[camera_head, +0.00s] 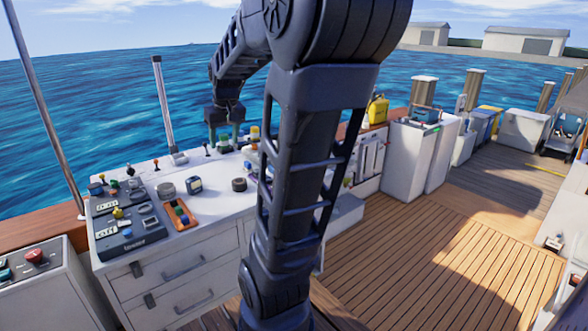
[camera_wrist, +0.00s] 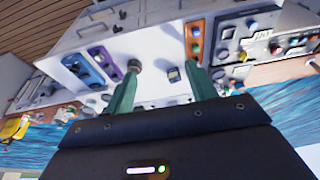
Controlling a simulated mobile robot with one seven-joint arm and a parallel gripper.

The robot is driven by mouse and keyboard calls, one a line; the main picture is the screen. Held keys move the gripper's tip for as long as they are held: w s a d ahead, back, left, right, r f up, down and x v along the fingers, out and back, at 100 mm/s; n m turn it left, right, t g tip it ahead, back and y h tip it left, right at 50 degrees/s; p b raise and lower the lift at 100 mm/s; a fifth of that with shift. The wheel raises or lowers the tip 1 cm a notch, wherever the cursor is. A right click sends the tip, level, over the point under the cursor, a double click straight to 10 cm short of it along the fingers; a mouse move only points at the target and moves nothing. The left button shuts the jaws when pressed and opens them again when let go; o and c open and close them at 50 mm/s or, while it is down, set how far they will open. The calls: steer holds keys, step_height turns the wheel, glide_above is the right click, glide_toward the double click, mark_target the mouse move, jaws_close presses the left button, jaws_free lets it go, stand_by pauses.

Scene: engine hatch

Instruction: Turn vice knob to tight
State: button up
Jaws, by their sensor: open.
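My gripper (camera_head: 224,146) hangs above the back part of the white counter (camera_head: 215,213). In the wrist view my gripper (camera_wrist: 162,72) shows two green fingers spread wide, with nothing held between them. A dark round knob-like piece (camera_head: 239,184) stands on the counter. It also shows in the wrist view (camera_wrist: 134,65), beside one fingertip. A small device with a screen (camera_head: 194,184) appears between the fingers in the wrist view (camera_wrist: 173,74). I cannot tell for sure which piece is the vice knob, or its setting. My arm hides part of the counter.
An orange tray with coloured buttons (camera_head: 180,214) and grey control panels (camera_head: 125,222) lie at the counter's left. A grey round piece (camera_head: 166,189) and small levers stand nearby. A purple tray (camera_wrist: 80,70) shows in the wrist view. The wooden deck (camera_head: 430,255) is largely clear.

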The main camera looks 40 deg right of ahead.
steer(key=w+d+f+g, duration=0.1)
steer(key=w+d+f, duration=0.2)
steer(key=w+d, duration=0.55)
steer(key=w+d+f+g, duration=0.1)
steer(key=w+d+f, duration=0.35)
steer(key=d, duration=0.75)
steer(key=w+d+f+g, duration=0.1)
steer(key=w+d+f, duration=0.1)
steer(key=d+f, duration=0.6)
steer(key=w+d+f, duration=0.3)
steer(key=d+f, duration=0.1)
steer(key=d, duration=0.9)
step_height(320, 180, down, 11)
steer(key=shift+a+r, duration=0.1)
steer(key=shift+c, duration=0.3)
steer(key=c, duration=0.9)
